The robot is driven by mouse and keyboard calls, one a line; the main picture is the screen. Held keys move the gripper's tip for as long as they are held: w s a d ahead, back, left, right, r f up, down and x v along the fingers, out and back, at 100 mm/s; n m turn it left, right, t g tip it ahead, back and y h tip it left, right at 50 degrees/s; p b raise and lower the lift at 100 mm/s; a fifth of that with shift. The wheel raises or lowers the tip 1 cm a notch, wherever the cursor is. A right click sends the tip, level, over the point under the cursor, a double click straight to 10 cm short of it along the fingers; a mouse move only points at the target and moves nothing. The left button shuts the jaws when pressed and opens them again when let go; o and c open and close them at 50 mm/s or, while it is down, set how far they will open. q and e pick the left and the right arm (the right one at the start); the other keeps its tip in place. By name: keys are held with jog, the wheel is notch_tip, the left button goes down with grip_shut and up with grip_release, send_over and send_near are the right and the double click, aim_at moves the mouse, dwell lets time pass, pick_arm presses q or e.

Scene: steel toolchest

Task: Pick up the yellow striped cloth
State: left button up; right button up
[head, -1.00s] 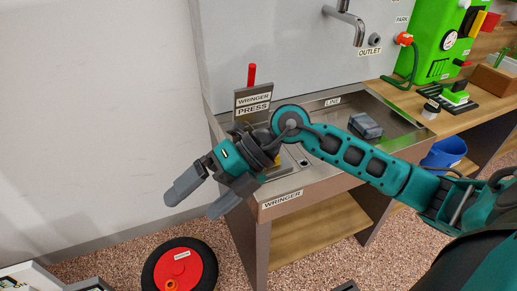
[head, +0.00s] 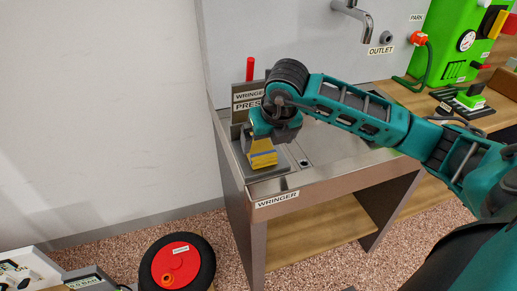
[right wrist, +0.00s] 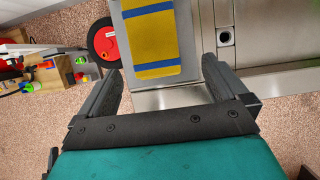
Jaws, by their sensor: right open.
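The yellow cloth with blue stripes (head: 263,158) lies on the wringer at the left end of the steel counter, partly covered by my right arm in the head view. In the right wrist view the cloth (right wrist: 152,42) lies flat and runs out of the top of the picture. My right gripper (right wrist: 162,68) is open, its fingers spread wider than the cloth, with the cloth's near end between the fingertips in the picture. I cannot tell whether they touch it. In the head view the right gripper (head: 248,142) is mostly hidden by its own wrist. My left gripper is not in view.
The wringer's red lever (head: 250,69) and label plate (head: 246,94) stand behind the cloth. A grey wall (head: 100,110) is to the left. A black wheel with a red hub (head: 178,262) is on the floor. A tap (head: 358,18) hangs over the counter.

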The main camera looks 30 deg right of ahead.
aim_at(262, 149)
jog(key=x, duration=0.5)
jog(key=shift+w+a+f, duration=0.2)
jog(key=shift+w+f, duration=0.05)
jog(key=shift+w, duration=0.1)
jog(key=shift+c, duration=0.3)
jog(key=shift+r, duration=0.1)
jog(key=c, duration=1.1)
